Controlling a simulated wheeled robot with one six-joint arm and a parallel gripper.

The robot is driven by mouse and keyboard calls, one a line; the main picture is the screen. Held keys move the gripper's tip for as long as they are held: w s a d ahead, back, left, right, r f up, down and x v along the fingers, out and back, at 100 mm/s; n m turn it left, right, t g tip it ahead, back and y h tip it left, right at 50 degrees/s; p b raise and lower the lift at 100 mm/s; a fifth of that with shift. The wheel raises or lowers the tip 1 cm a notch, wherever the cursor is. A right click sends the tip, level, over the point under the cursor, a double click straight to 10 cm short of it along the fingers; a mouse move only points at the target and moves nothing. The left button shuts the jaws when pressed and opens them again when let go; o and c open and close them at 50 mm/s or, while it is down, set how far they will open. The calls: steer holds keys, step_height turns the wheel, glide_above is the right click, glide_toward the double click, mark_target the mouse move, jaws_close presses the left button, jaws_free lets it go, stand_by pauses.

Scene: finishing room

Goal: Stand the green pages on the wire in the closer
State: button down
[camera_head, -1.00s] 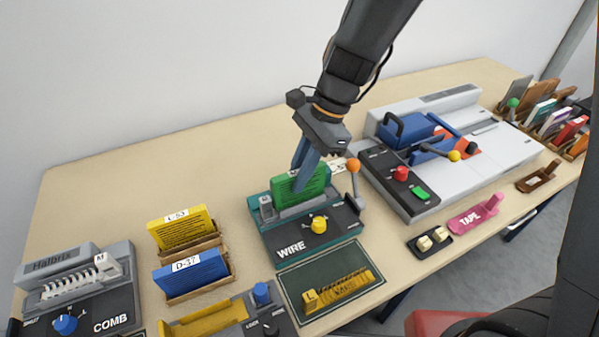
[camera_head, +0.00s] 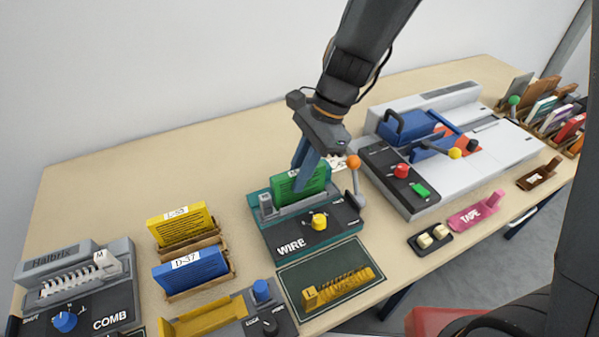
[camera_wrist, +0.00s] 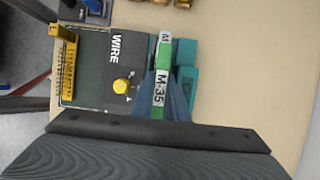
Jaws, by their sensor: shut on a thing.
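The green pages (camera_head: 312,180) stand upright in the slot of the WIRE closer (camera_head: 290,238), a teal and dark machine with a yellow knob and an orange-tipped lever. My gripper (camera_head: 303,172) is above the closer, shut on the green pages. In the wrist view the green pages (camera_wrist: 163,67) show edge-on with an M-35 label, between the fingers (camera_wrist: 163,100). The closer (camera_wrist: 125,70) lies around them. Whether the pages' lower edge rests on a wire is hidden.
A yellow spiral (camera_head: 340,288) lies on a dark green mat in front of the closer. Yellow and blue page blocks (camera_head: 190,270) stand in holders at left, near the COMB machine (camera_head: 78,290). A blue-handled grey machine (camera_head: 440,150) is at right.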

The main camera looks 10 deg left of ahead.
steer(key=shift+f, duration=0.1)
steer(key=c, duration=2)
jaws_free()
steer(key=shift+p+v, duration=4.9)
steer(key=shift+v, duration=0.6)
steer(key=s+d+f+n+t+h+b, duration=0.1)
steer(key=d+f+n+b, duration=0.1)
steer(key=d, duration=0.5)
steer(key=s+d+f+n+t+h+b, duration=0.1)
steer(key=s+d+f+n+b, duration=0.1)
steer(key=d+n+b, duration=0.2)
steer(key=s+d+f+n+t+h+b, duration=0.1)
steer(key=d+f+n+b, duration=0.2)
steer(key=d, duration=0.7)
steer(key=n, duration=0.2)
steer(key=shift+s+n+t+h, duration=0.3)
steer(key=shift+n+t+h, duration=0.1)
